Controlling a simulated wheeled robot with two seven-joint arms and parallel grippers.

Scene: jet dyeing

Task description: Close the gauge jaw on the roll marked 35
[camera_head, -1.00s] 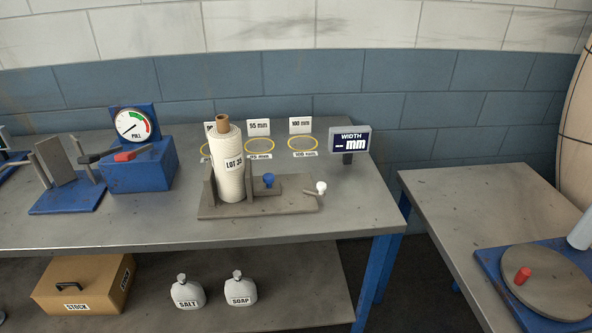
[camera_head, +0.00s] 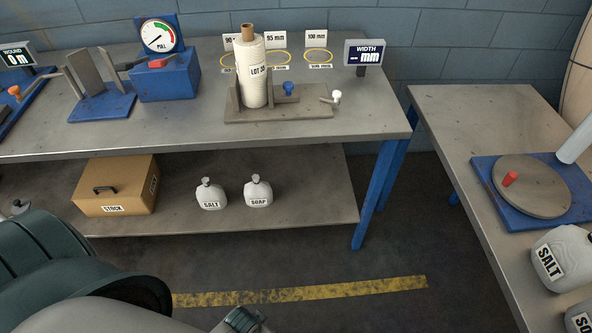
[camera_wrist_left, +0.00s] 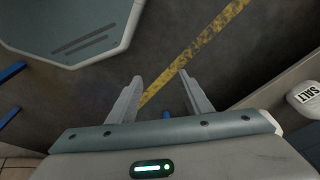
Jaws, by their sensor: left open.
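The white roll labelled LOT 35 (camera_head: 253,79), with a brown core, stands upright on the grey gauge base (camera_head: 300,113) on the table. A grey upright of the gauge stands at its left side. A low slide with a blue knob (camera_head: 289,89) is at its right; whether it touches the roll cannot be told. A short lever with a white knob (camera_head: 336,96) sits at the base's right end. The width display (camera_head: 368,56) reads "-- mm". My left gripper (camera_wrist_left: 163,98) is open and empty over the floor in the left wrist view. My right gripper is not in view.
Yellow rings (camera_head: 319,56) with 90, 95 and 100 mm signs lie behind the gauge. A blue pull gauge (camera_head: 164,78) stands to its left. A stock box (camera_head: 117,186) and two bottles sit on the lower shelf. A second table (camera_head: 470,120) is at right, beyond a gap.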

